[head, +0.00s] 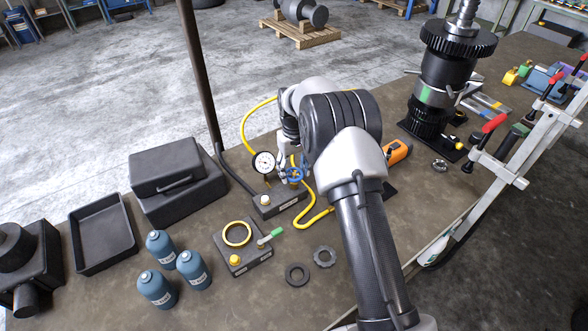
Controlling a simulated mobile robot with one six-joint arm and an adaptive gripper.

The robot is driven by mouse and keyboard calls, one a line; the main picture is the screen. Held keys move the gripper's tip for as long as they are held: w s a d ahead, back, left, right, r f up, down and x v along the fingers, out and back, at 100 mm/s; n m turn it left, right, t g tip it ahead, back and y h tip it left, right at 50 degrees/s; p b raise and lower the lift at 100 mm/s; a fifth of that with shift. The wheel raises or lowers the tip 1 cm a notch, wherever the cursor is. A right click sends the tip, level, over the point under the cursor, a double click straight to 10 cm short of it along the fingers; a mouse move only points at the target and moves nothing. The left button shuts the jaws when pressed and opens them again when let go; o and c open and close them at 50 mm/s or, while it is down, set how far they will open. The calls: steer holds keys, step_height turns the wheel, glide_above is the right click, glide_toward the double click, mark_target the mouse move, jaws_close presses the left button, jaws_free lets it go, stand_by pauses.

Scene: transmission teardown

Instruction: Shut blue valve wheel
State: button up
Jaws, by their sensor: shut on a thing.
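The blue valve wheel (297,176) is small and sits on a brass-coloured fitting on a dark block (275,206) near the middle of the bench. A round white-faced pressure gauge (264,162) stands just to its left. My gripper (286,173) points down at the wheel and is shut on it. My own arm covers part of the gripper, so the fingertips and their exact contact are hard to see. Part of the wheel is hidden too.
A yellow hose (244,127) loops around the block. An orange tool (398,152) lies right of my arm. Blue bottles (194,268), a black tray (128,245) and a black case (165,168) stand left. A tall gear shaft (444,80) rises at right.

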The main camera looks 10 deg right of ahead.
mark_target(294, 173)
steer(key=m, duration=1.3)
steer(key=shift+m, duration=0.4)
stand_by(0.3)
steer(key=o, duration=1.1)
steer(key=shift+c, duration=0.2)
step_height(294, 173, up, 12)
steer(key=shift+r, duration=0.1)
